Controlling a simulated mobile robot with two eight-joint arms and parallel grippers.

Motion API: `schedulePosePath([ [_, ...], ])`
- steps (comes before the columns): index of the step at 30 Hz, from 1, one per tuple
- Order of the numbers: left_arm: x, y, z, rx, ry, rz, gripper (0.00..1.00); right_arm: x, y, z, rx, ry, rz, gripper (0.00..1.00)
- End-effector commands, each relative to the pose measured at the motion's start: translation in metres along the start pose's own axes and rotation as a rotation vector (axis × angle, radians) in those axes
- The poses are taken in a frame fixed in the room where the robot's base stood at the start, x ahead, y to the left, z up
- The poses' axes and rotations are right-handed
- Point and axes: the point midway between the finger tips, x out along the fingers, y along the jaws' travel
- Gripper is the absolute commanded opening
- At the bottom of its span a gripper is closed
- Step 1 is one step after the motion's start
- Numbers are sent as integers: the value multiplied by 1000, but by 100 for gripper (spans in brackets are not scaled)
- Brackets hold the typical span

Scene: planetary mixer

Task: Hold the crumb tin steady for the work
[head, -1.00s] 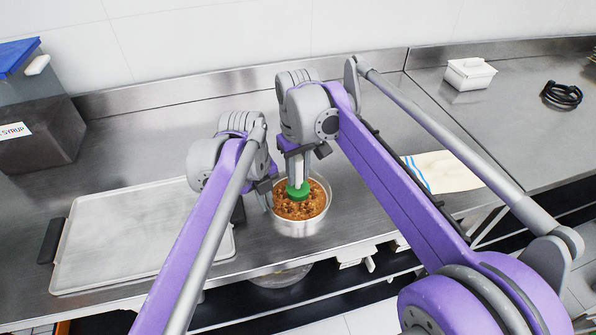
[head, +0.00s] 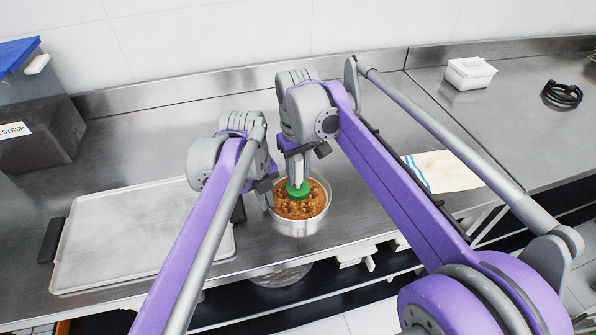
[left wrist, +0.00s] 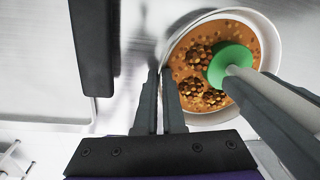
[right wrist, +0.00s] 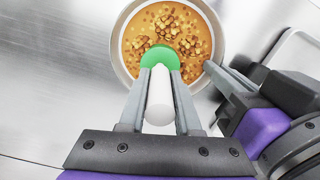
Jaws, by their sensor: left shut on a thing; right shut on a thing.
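The crumb tin (head: 297,228) is a round silver tin of orange-brown crumbs with darker clumps, upright near the counter's front edge. In the left wrist view its pale rim (left wrist: 205,17) lies at my left gripper's (left wrist: 168,78) fingertips, which are shut on the tin's left wall. My right gripper (head: 297,184) is above the tin, shut on the white handle of a tool with a round green head (head: 300,193). In the right wrist view the handle (right wrist: 159,95) sits between my right gripper's fingers, and the green head rests on the crumbs.
A baking tray (head: 130,235) with dark handles lies left of the tin. A syrup container (head: 40,125) stands at the far left. A folded cloth (head: 442,171), a white lidded box (head: 470,73) and a black coil (head: 562,95) lie to the right.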

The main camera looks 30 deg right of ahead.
Motion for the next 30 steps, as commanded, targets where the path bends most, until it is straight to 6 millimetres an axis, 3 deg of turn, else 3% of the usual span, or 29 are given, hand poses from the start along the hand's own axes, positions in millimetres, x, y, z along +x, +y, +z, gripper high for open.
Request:
schedulePosePath([
  [15, 0, 0, 0, 0, 0, 0, 0, -35, 0, 0, 0, 0, 0, 0],
  [30, 0, 0, 0, 0, 0, 0, 0, -35, -1, 0, 0, 0, 0, 0],
])
